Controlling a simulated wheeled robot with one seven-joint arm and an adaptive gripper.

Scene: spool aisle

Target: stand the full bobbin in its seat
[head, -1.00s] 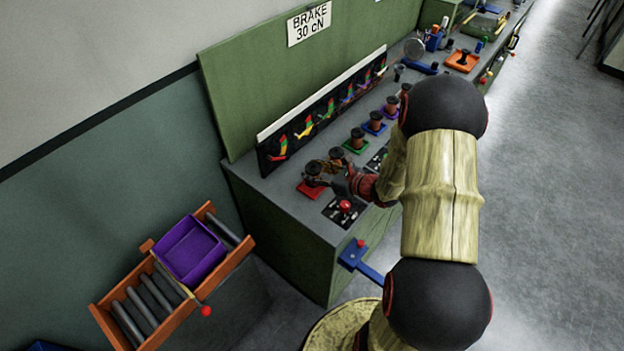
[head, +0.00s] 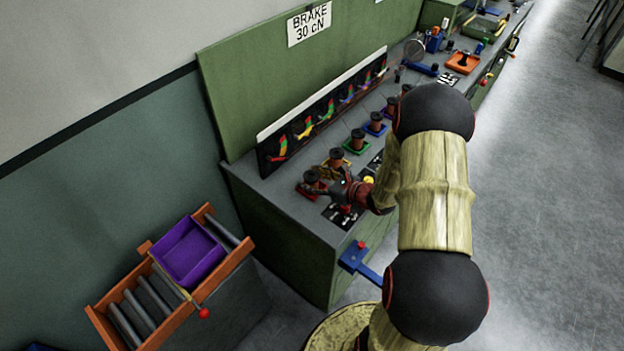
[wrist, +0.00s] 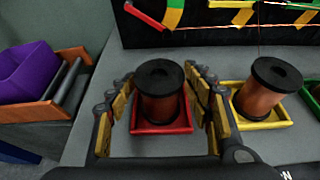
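A copper-wound bobbin (wrist: 162,100) with black flanges stands upright within the rim of the red seat (wrist: 145,128) in the wrist view. In the head view this bobbin (head: 312,176) is at the near end of the bench row. My gripper (wrist: 160,103) is open, with one yellow-padded finger on each side of the bobbin and narrow gaps showing. In the head view my gripper (head: 326,170) reaches in from the right at the red seat (head: 304,193). The bobbin's underside is hidden, so full contact with the seat cannot be told.
A second bobbin (wrist: 262,95) stands in the yellow seat (wrist: 265,122) close to my right finger. Further bobbins (head: 357,139) line the bench beside a dial panel (head: 310,115). An orange rack with a purple bin (head: 190,252) is at the left.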

